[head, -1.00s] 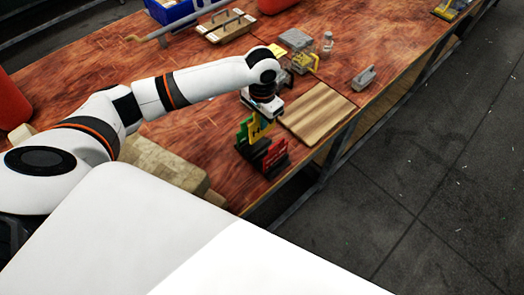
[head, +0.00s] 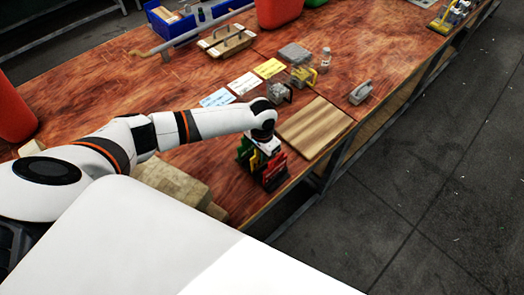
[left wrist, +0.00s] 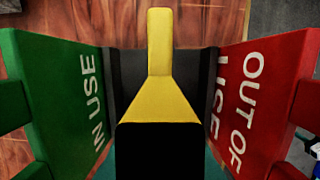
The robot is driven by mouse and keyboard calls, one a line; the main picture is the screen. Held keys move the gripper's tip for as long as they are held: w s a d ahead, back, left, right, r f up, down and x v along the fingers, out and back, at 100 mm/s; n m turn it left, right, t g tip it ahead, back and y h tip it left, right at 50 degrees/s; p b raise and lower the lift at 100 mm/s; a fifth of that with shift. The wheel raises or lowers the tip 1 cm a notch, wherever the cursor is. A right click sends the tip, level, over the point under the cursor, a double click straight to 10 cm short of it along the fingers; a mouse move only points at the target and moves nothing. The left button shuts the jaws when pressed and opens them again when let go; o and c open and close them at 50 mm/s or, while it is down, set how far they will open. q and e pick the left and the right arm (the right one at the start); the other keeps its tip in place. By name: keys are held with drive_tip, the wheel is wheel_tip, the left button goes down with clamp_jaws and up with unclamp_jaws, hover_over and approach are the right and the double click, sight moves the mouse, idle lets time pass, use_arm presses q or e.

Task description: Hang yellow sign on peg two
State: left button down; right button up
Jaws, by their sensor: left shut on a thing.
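The yellow sign (left wrist: 160,95) stands edge-on in the middle of the left wrist view, between the green IN USE sign (left wrist: 65,100) and the red OUT OF USE sign (left wrist: 255,100). The green sign (head: 243,150) and red sign (head: 274,173) also show low on the table in the head view, at a small dark rack. My left gripper (head: 266,150) is right over this rack, shut on the yellow sign. The arm and gripper mostly hide the yellow sign and any pegs in the head view. My right gripper does not show.
A wooden board (head: 314,127) lies right of the rack, near the table edge. A grey block (head: 361,92), a clear bottle (head: 325,59) and padlock-like items (head: 302,76) stand beyond. Tan blocks (head: 170,182) lie left of the rack.

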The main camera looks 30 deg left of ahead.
use_arm(q)
drive_tip(key=shift+f, duration=0.1)
drive_tip(key=shift+f, duration=0.15)
drive_tip(key=c, duration=1.6)
unclamp_jaws()
drive_tip(key=shift+o, duration=0.2)
drive_tip(key=shift+f+b, duration=0.15)
drive_tip(key=shift+b, duration=0.5)
drive_tip(key=r+b, duration=0.1)
drive_tip(key=r, duration=0.3)
drive_tip(key=r+b, duration=0.1)
drive_tip(key=r, duration=0.3)
drive_tip(key=r+b, duration=0.1)
drive_tip(key=r, duration=0.3)
drive_tip(key=shift+s, duration=0.25)
drive_tip(key=shift+r, duration=0.3)
